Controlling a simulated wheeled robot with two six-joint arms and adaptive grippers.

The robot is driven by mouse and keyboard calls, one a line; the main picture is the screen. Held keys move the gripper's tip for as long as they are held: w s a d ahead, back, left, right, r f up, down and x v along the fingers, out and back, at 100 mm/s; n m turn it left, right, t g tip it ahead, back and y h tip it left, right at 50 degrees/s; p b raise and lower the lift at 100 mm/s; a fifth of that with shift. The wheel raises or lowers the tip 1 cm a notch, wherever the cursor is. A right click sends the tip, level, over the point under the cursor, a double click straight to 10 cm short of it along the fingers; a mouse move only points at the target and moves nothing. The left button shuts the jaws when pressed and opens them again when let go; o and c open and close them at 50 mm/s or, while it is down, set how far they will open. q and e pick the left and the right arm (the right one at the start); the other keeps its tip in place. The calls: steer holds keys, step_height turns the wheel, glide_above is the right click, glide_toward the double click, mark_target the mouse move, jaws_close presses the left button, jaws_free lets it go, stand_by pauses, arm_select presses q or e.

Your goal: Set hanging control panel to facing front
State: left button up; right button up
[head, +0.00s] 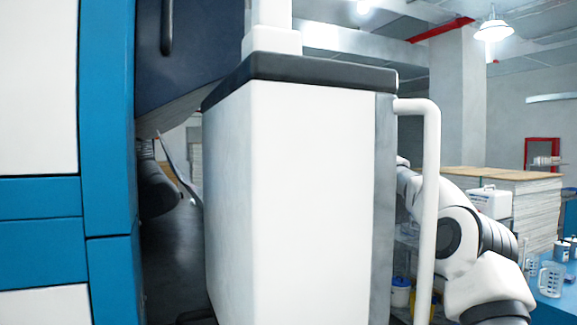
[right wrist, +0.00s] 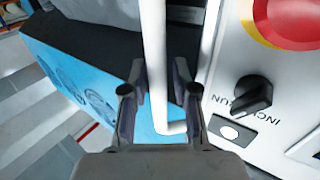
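The hanging control panel (head: 310,200) is a white box with a dark top, hung from a white post (head: 272,25). The sides I see in the head view are blank. The right wrist view shows its control face (right wrist: 290,85), with a red-and-yellow button and a black RUN/INCH knob. A white bar handle (head: 431,200) stands out from its right side. In the right wrist view, my right gripper (right wrist: 158,75) is open, with a white handle bar (right wrist: 154,45) between its fingers and gaps visible. The panel hides that gripper in the head view. My left gripper is not visible.
A blue and white machine (head: 108,130) stands close at the left, with a narrow dark gap beside the panel. Paper stacks (head: 530,205) and a blue table (head: 550,283) with cups are at the right. A grey column (head: 458,100) stands behind.

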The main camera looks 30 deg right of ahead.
steer(key=v, duration=1.2)
steer(key=shift+w, duration=0.1)
steer(key=shift+d, duration=0.1)
